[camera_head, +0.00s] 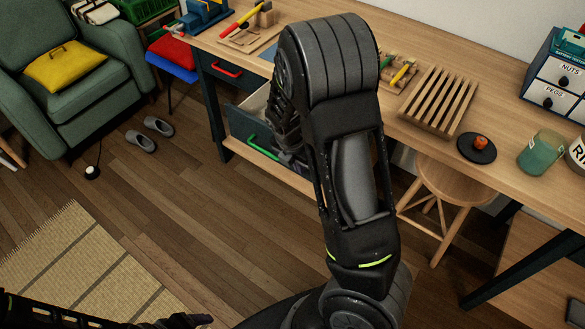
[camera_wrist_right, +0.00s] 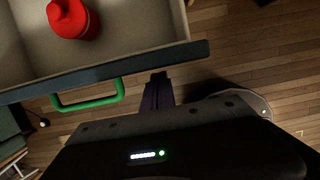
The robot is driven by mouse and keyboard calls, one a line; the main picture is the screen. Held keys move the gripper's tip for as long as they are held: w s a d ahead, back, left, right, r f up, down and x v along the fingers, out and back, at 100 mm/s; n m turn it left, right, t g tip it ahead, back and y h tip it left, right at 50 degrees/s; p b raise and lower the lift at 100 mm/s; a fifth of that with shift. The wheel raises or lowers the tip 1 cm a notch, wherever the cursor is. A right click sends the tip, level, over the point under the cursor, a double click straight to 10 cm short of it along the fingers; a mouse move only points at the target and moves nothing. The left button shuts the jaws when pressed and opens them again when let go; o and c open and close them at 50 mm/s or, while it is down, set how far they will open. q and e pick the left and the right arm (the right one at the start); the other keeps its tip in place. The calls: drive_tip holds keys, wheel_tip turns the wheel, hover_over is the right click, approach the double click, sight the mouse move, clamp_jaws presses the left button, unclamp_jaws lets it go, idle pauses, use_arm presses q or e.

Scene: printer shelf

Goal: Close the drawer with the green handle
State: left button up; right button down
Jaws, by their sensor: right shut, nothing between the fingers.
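The drawer with the green handle stands open under the workbench; its dark front (camera_head: 243,127) shows in the head view, partly hidden by my right arm. The green handle (camera_head: 263,148) is on that front. In the right wrist view the drawer front (camera_wrist_right: 180,56), the green handle (camera_wrist_right: 88,100) and the pale drawer inside (camera_wrist_right: 130,30) show, with a red object (camera_wrist_right: 72,18) inside. My right gripper (camera_wrist_right: 158,78) is shut and empty, just outside the front, right of the handle; contact is unclear. My left arm shows at the bottom left in the head view; its jaw state is unclear.
A closed drawer with a red handle (camera_head: 226,70) sits above the open one. A round wooden stool (camera_head: 455,180) stands under the bench (camera_head: 400,135). Grey slippers (camera_head: 150,135) lie on the wooden floor, which is otherwise mostly clear in front of the drawer.

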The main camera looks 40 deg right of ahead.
drive_tip(key=shift+w+d, duration=0.15)
drive_tip(key=shift+d, duration=0.1)
drive_tip(key=w+d+b, duration=0.1)
drive_tip(key=d, duration=0.2)
drive_tip(key=w+d+b, duration=0.1)
drive_tip(key=d, duration=0.2)
drive_tip(key=d+b, duration=0.1)
drive_tip(key=d, duration=0.3)
drive_tip(key=shift+w+f, duration=0.1)
drive_tip(key=shift+w, duration=0.3)
drive_tip(key=d, duration=0.2)
drive_tip(key=w+d, duration=0.1)
drive_tip(key=d+b, duration=0.1)
drive_tip(key=d, duration=0.1)
drive_tip(key=shift+w+d, duration=0.35)
drive_tip(key=shift+w, duration=0.05)
drive_tip(key=shift+w+d, duration=0.25)
drive_tip(key=shift+d, duration=0.35)
use_arm(q)
drive_tip(key=x, duration=0.4)
drive_tip(key=shift+w+d+f, duration=0.2)
drive_tip(key=shift+d+f, duration=0.05)
drive_tip(key=shift+d, duration=0.1)
use_arm(e)
drive_tip(key=shift+a, duration=0.1)
